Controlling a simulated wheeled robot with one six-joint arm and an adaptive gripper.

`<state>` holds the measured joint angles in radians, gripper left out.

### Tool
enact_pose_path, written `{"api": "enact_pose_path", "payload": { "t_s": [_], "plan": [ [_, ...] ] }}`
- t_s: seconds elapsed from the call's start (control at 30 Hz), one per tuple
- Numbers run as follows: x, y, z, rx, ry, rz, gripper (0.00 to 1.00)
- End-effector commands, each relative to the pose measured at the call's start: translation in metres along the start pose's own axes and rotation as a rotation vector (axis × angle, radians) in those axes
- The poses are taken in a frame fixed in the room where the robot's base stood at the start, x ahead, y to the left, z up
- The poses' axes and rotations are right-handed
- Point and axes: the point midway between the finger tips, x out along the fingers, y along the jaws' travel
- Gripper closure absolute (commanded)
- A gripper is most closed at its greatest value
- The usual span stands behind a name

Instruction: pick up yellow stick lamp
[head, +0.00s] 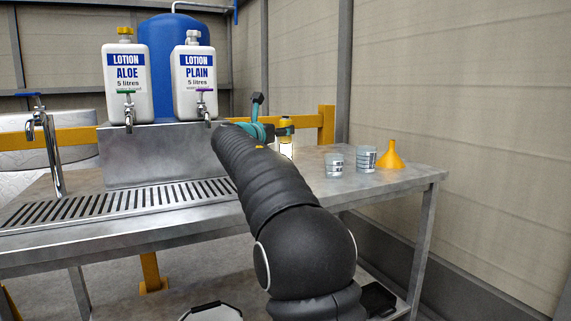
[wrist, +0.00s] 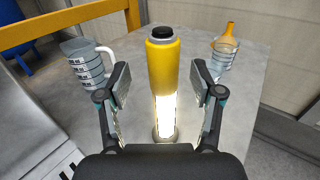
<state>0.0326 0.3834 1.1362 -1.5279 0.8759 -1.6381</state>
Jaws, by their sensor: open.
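The yellow stick lamp (wrist: 162,62) stands upright on the steel table, with a black cap on top, a yellow upper body and a glowing lower part. My gripper (wrist: 160,84) is open in the wrist view, one finger on each side of the lamp, with gaps on both sides. In the head view the lamp's yellow top (head: 286,124) and glowing part show just right of the teal end of my arm. Part of the lamp is hidden there by my arm and gripper.
On the table (head: 355,186), two clear measuring cups (head: 366,159) and an orange funnel (head: 390,156) stand to the right. A jug with a handle (wrist: 85,62) stands left of the lamp in the wrist view. Two white lotion containers (head: 126,80) are at the back left, above a slotted drain (head: 120,203).

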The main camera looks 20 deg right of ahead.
Motion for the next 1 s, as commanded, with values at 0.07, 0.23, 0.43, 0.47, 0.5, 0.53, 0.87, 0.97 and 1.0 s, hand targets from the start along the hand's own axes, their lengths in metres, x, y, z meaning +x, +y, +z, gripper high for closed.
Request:
{"api": "enact_pose_path", "payload": {
  "t_s": [0.07, 0.23, 0.43, 0.47, 0.5, 0.53, 0.87, 0.97, 1.0],
  "plan": [
    [0.013, -0.003, 0.001, 0.0, 0.0, -0.004, 0.34],
    [0.035, -0.004, 0.002, -0.001, 0.0, -0.002, 0.34],
    [0.043, -0.004, 0.002, 0.001, 0.0, 0.0, 0.34],
    [0.043, -0.004, 0.002, 0.001, 0.0, 0.0, 0.34],
    [0.043, -0.004, 0.002, 0.001, 0.0, 0.0, 0.34],
    [0.043, -0.004, 0.002, 0.001, 0.0, 0.0, 0.34],
    [0.043, -0.004, 0.002, 0.001, 0.0, 0.0, 1.0],
    [0.043, -0.004, 0.002, 0.001, 0.0, 0.0, 1.0],
    [0.043, -0.004, 0.002, 0.001, 0.0, 0.0, 1.0]
  ]
}}
